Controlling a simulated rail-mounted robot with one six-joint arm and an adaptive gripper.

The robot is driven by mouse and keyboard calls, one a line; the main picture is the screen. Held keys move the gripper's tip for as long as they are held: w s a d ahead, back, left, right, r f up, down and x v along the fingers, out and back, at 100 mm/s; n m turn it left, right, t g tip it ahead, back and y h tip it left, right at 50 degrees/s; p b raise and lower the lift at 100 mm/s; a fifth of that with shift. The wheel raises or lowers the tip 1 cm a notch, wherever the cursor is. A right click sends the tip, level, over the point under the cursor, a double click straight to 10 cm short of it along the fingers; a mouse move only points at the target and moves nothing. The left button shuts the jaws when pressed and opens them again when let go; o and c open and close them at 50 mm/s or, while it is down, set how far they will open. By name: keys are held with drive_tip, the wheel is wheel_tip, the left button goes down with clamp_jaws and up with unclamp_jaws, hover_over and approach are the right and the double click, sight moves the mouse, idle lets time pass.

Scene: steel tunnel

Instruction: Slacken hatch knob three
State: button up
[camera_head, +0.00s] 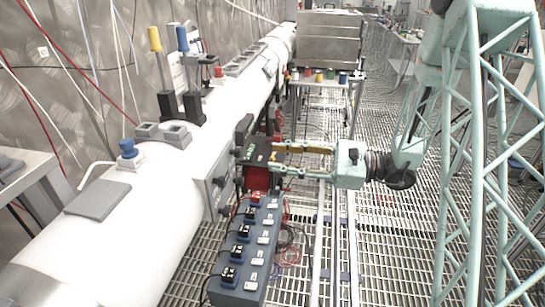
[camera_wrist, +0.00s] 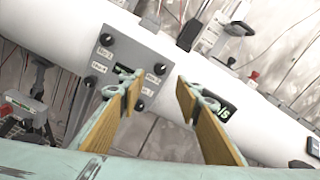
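A grey hatch panel (camera_wrist: 128,58) on the white pipe carries several black knobs, one near each corner, with small labels. The labels are too blurred to read surely, so I cannot tell for certain which knob is three. The knobs are upper left (camera_wrist: 107,39), right (camera_wrist: 159,69), lower left (camera_wrist: 90,81) and lower right (camera_wrist: 140,106). In the head view the panel (camera_head: 219,184) is seen nearly edge-on. My gripper (camera_wrist: 158,95) is open and empty, its tan-padded fingers apart in front of the panel's lower right part. In the head view my gripper (camera_head: 275,160) points left toward the panel.
The white pipe (camera_head: 150,220) runs along the left wall. A blue box with several switches (camera_head: 246,245) stands below the panel, and a red object (camera_head: 257,178) is under my gripper. Yellow and blue handled levers (camera_head: 155,42) rise behind the pipe. The grated floor (camera_head: 385,250) is open at right.

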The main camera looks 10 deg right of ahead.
drive_tip(key=shift+s+d, duration=0.1)
drive_tip(key=shift+d, duration=0.25)
idle(0.3)
